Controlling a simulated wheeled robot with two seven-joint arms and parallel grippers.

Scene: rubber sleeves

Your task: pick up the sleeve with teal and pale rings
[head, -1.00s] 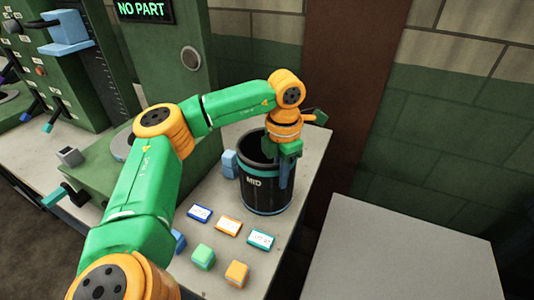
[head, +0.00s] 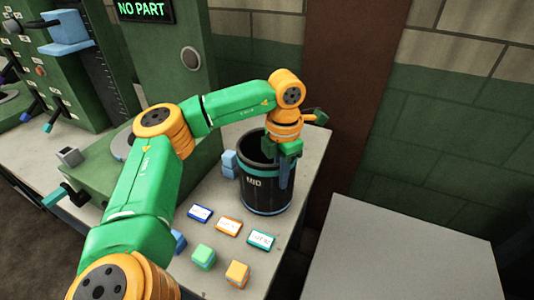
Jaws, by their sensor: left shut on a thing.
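The sleeve (head: 256,196) is a wide black upright cylinder marked MID, with a teal ring near its top and a thin pale-teal ring near its base. It stands on the bench in the middle of the head view, with its dark hollow top open. My left gripper (head: 283,178) reaches down over the sleeve's right side and is shut on its wall. One blue finger shows against the outside of the wall; the other finger is hidden. My right gripper is not in view.
Small blue blocks (head: 229,164) stand close left of the sleeve. A green machine with a NO PART sign (head: 143,9) stands behind. A bare grey tabletop (head: 400,255) is at right.

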